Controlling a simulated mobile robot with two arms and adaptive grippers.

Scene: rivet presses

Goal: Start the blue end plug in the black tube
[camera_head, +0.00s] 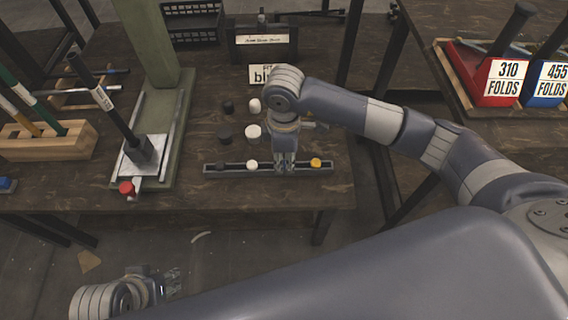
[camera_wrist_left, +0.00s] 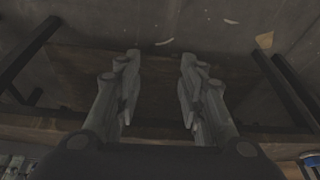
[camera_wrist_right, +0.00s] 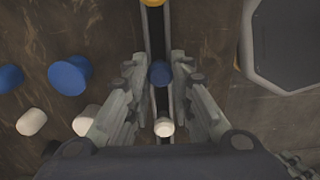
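A small blue plug (camera_wrist_right: 160,73) sits in a narrow dark rail between a yellow piece and a white piece. My right gripper (camera_wrist_right: 159,66) points down over the rail. Its fingers are open on either side of the blue plug, with narrow gaps visible. In the head view my right gripper (camera_head: 285,164) hides the blue plug. Loose dark round pieces (camera_head: 225,132) stand on the table left of the gripper; I cannot tell whether one is the black tube. My left gripper (camera_wrist_left: 160,85) is open and empty, low in front of the table.
The dark rail (camera_head: 210,170) lies near the table's front edge, with a yellow piece (camera_head: 316,162) at its right. Loose white pieces (camera_head: 253,131) and larger blue pieces (camera_wrist_right: 70,76) stand behind it. A green-framed press (camera_head: 170,125) with a long black lever stands left.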

